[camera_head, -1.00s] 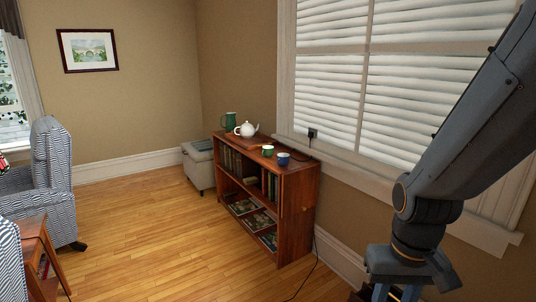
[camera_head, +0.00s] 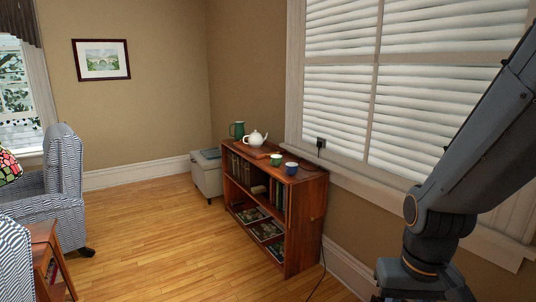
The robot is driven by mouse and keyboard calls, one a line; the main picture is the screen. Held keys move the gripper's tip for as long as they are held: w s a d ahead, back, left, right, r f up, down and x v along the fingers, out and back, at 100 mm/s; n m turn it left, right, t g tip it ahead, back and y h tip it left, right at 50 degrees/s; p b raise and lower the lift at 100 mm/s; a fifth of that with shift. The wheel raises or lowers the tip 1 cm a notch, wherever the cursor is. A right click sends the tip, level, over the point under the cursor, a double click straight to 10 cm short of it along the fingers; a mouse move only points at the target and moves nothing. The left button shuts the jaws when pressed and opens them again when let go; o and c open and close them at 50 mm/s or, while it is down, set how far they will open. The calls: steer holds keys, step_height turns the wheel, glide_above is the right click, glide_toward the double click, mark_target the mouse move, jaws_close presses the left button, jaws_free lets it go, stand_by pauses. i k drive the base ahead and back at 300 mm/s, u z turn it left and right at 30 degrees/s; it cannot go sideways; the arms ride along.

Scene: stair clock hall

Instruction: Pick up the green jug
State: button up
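The green jug (camera_head: 237,130) stands upright at the far left end of the top of the wooden bookcase (camera_head: 305,190). A white teapot (camera_head: 255,139) stands just right of it, nearer to me. My arm shows at the right edge, well apart from the bookcase and the jug. Its lower end is cut off by the bottom of the picture, so my gripper's fingers are out of view.
A green cup (camera_head: 275,160) and a blue cup (camera_head: 291,168) stand on the near part of the bookcase top. A striped armchair (camera_head: 62,190) and a small wooden table (camera_head: 43,245) are at left. The floor (camera_head: 165,240) between is clear.

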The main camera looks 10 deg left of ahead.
mark_target(240, 132)
steer(key=u, duration=0.7)
steer(key=i, duration=1.3)
steer(key=u, duration=1)
steer(key=i, duration=1.8)
steer(key=z, duration=0.3)
steer(key=i, duration=1.75)
steer(key=z, duration=1.4)
steer(key=i, duration=1.2)
steer(key=z, duration=0.2)
